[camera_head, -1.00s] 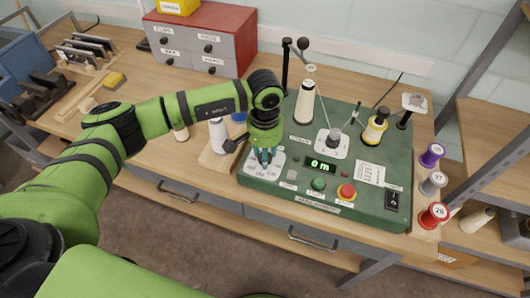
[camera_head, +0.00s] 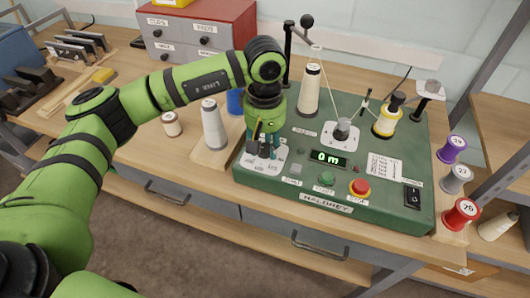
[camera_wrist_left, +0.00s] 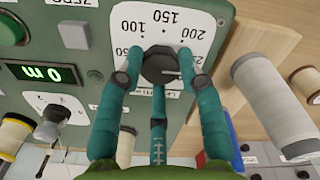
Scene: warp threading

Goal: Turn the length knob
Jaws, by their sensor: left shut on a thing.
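The green winding machine (camera_head: 330,203) stands on the wooden workbench. Its length knob (camera_wrist_left: 160,64) is dark and faceted, in the middle of a white dial plate (camera_wrist_left: 190,18) printed with numbers such as 100, 150 and 200. My left gripper (camera_wrist_left: 162,72) points down at the dial, its teal fingers around the knob and shut on it. In the head view the left gripper (camera_head: 263,148) covers most of the knob. The display (camera_head: 328,159) reads 0 m. My right gripper is not in view.
A red stop button (camera_head: 360,187), a green button (camera_head: 327,179) and a switch (camera_head: 412,196) sit along the panel front. A cream cone (camera_head: 310,90) stands behind.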

